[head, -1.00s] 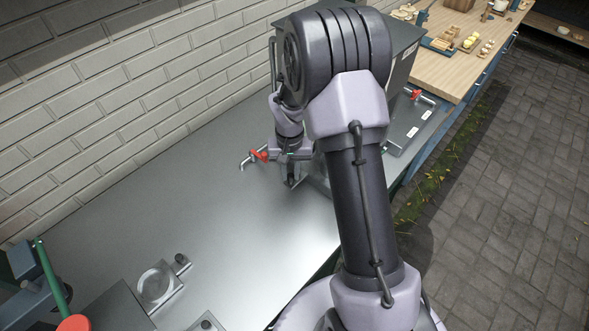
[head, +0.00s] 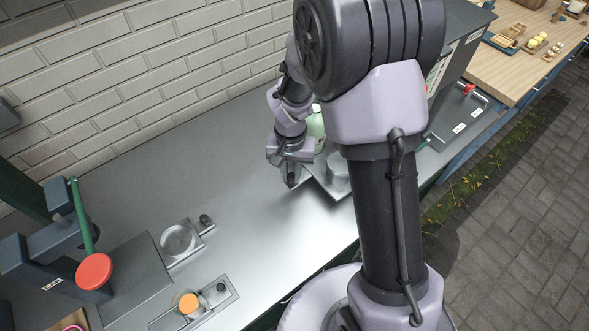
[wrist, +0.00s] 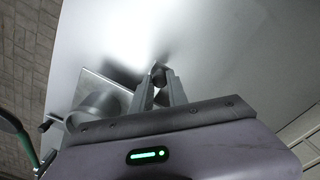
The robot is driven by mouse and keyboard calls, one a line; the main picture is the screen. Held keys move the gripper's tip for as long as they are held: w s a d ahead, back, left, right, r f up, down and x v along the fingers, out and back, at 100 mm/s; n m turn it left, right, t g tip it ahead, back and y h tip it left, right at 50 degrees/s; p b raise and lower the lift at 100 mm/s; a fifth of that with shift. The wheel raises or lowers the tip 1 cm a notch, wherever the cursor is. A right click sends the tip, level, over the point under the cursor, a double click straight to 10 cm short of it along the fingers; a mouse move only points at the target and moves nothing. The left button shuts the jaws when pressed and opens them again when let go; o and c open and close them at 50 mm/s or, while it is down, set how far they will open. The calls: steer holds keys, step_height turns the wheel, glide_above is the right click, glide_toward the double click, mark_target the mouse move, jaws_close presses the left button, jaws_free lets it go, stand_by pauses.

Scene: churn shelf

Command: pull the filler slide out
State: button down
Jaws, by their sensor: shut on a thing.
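My gripper (head: 290,181) is low over the steel bench and also shows in the wrist view (wrist: 158,82). Its two fingers are closed on a small dark knob (wrist: 158,73). The filler slide, a flat grey plate (wrist: 100,84) with a round metal cup (wrist: 96,106), lies beside the fingers in the wrist view. In the head view the slide (head: 336,193) shows just right of my gripper, partly behind my arm. A pale green bottle (head: 316,127) is partly hidden behind my wrist. The filler housing (head: 462,62) is mostly covered by my arm.
The bench (head: 245,190) is bare left of my gripper. Farther left are a plate with a round recess (head: 180,240), a plate with an orange disc (head: 189,303) and a press with a green lever and red knob (head: 94,271). A brick wall (head: 150,70) runs behind.

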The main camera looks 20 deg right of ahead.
steer(key=c, duration=1.3)
jaws_free()
step_height(320, 180, up, 18)
steer(key=p, duration=0.4)
steer(key=shift+f, duration=0.25)
steer(key=s+a+f+t+y+b, duration=0.1)
steer(key=s+t+b, duration=0.4)
steer(key=s+b, duration=0.8)
steer(key=s+f+y, duration=0.1)
steer(key=s, duration=0.4)
steer(key=shift+s+a+t, duration=0.2)
steer(key=shift+s+t, duration=0.05)
steer(key=shift+t, duration=0.15)
